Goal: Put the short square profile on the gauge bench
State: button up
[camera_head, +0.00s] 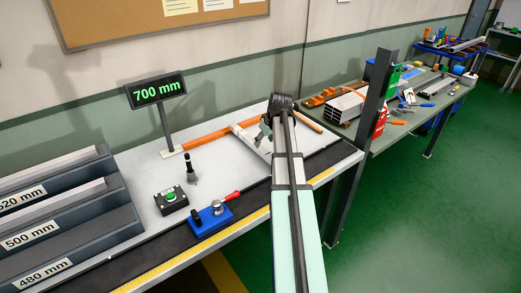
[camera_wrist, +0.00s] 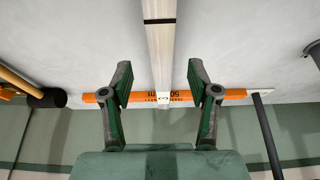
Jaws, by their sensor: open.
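A pale, straight profile (camera_wrist: 161,50) with a dark line across it lies on the light bench top (camera_head: 160,212). Its end shows between the fingers of my gripper (camera_wrist: 163,92). In the head view the profile (camera_head: 241,133) lies just left of my gripper (camera_head: 266,133), which is partly hidden by my arm. My gripper is open, with a finger on each side of the profile and gaps between. I cannot tell whether the profile is square or which bench is the gauge bench.
An orange bar (camera_head: 205,134) lies along the back of the bench, beside a 700 mm display (camera_head: 158,91). A black button box (camera_head: 171,199) and blue fixture (camera_head: 210,217) stand in front. Labelled racks (camera_head: 75,225) are left. A post (camera_head: 372,110) and cluttered table (camera_head: 425,118) are right.

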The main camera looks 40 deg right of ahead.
aim_at(261, 148)
jog(key=shift+p+x, duration=0.95)
jog(key=shift+x, duration=1.85)
jog(key=shift+r, duration=0.1)
grip_shut()
